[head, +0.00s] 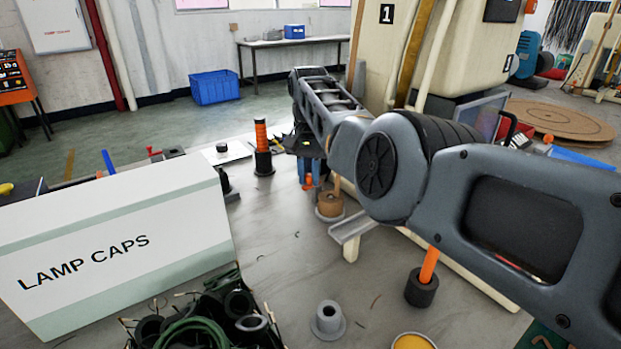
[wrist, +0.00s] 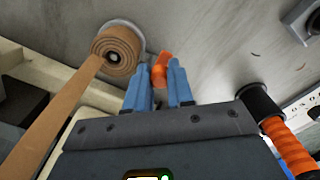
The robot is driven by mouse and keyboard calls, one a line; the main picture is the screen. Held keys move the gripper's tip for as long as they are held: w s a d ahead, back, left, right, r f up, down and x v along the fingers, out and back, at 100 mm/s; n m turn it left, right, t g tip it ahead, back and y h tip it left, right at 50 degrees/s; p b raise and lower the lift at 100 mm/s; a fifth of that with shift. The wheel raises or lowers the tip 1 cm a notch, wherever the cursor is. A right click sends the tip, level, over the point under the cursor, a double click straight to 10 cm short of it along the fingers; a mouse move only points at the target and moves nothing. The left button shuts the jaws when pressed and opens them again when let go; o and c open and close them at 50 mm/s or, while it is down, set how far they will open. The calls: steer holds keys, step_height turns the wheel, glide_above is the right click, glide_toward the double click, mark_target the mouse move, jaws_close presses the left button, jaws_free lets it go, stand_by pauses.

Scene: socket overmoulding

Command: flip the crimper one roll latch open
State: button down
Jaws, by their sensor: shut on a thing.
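The cream machine marked 1 (head: 385,45) stands behind my arm. A small orange piece, seemingly the roll latch (wrist: 160,72), sits between the blue fingertips of my gripper (wrist: 160,82), beside the brown roll. My gripper is shut on it. In the head view, my gripper (head: 308,171) points down and the orange latch (head: 308,183) shows just below its fingers. The brown strip roll (head: 330,204) sits on a grey spool to the right of the fingers; it also shows in the wrist view (wrist: 118,50). The latch's pivot is hidden.
An orange handle in a black base (head: 263,148) stands left of my gripper. A grey bracket (head: 350,226) is right of the roll. A LAMP CAPS box (head: 110,245) and a dark pile of parts (head: 215,318) fill the left front. Bare table lies between.

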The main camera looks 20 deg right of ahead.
mark_target(309, 175)
steer(key=shift+w+r, duration=0.1)
stand_by(0.5)
steer(key=c, duration=1)
jaws_free()
step_height(309, 175, up, 8)
steer(key=shift+f+p, duration=0.15)
steer(key=shift+p, duration=0.15)
